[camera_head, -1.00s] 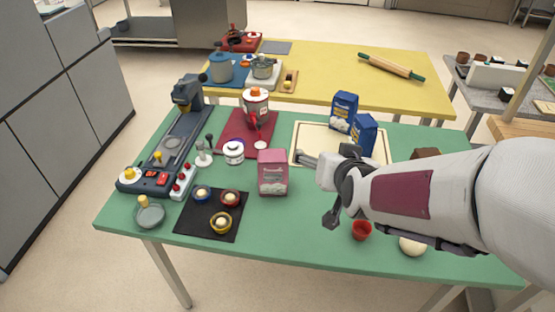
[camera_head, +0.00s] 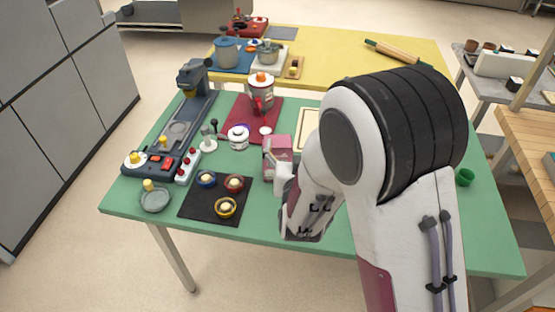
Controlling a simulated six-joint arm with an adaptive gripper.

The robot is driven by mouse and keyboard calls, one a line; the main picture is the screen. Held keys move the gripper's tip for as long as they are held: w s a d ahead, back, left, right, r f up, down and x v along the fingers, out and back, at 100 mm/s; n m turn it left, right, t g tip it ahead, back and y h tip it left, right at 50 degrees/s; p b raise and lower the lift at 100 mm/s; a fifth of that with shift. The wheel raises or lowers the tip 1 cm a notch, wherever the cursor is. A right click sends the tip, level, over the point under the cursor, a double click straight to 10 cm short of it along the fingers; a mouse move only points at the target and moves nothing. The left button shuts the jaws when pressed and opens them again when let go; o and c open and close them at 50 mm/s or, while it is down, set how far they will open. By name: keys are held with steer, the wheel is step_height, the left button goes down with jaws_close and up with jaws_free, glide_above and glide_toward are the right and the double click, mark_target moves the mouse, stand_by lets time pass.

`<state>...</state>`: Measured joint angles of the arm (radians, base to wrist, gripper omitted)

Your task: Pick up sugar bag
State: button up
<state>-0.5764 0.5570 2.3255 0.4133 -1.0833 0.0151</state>
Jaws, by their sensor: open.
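A pink bag (camera_head: 279,145) with a paler label stands upright on the green table, right of the small white jar. It is the bag that shows now, and I cannot read its label. My gripper (camera_head: 276,165) is open and at the front of the pink bag, with a grey finger across its lower face. I cannot tell whether the finger touches the bag or whether the bag is between the fingers. My arm hides the area to the right, where two blue bags stood.
A white jar (camera_head: 238,138) stands just left of the bag. A black mat (camera_head: 195,208) with several small bowls lies front left. A cream tray (camera_head: 307,122) is partly hidden behind my arm.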

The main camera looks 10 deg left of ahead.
mark_target(278, 156)
steer(key=shift+n+t, duration=0.3)
steer(key=shift+t, duration=0.4)
steer(key=a+f, duration=0.1)
steer(key=s+a+f, duration=0.1)
steer(key=f, duration=0.1)
steer(key=shift+a+f, duration=0.25)
steer(key=shift+a, duration=0.05)
steer(key=shift+s+a+f+t, duration=0.3)
steer(key=shift+s+a+f, duration=0.1)
steer(key=shift+s+f, duration=0.15)
steer(key=shift+s+a+f+n+t+y, duration=0.3)
steer(key=shift+s+a+f+n+t, duration=0.1)
steer(key=shift+s+f, duration=0.1)
steer(key=shift+w, duration=0.1)
steer(key=shift+x, duration=1.25)
steer(key=shift+d+x, duration=0.2)
steer(key=shift+x, duration=0.65)
steer(key=shift+d+x, duration=0.15)
steer(key=shift+x, duration=1.65)
